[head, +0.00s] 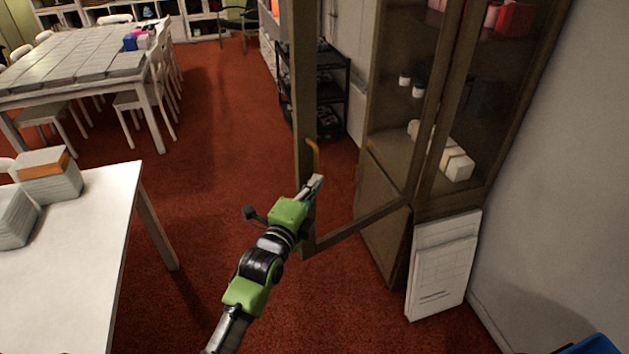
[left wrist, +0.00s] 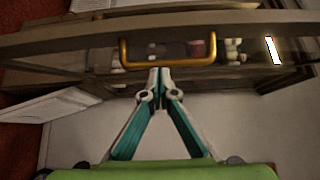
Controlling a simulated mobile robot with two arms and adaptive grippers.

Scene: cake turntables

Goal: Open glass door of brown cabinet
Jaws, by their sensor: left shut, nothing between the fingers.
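The brown cabinet (head: 385,215) stands at the right in the head view, against the grey wall. Its left glass door (head: 303,100) is swung well out from the cabinet front, with its brown frame edge toward me. A curved golden handle (head: 314,156) sits on that door frame. My left gripper (head: 317,182) is just below the handle in the head view. In the left wrist view the gripper (left wrist: 158,72) is shut and empty, with its tips close to the handle (left wrist: 168,64); contact cannot be told. My right gripper is out of view.
White papers or boards (head: 442,265) lean on the cabinet's lower front. A white table (head: 95,230) with stacked boxes (head: 50,175) stands at the left. A black shelf rack (head: 325,95) is behind the door. Red carpet between table and cabinet is clear.

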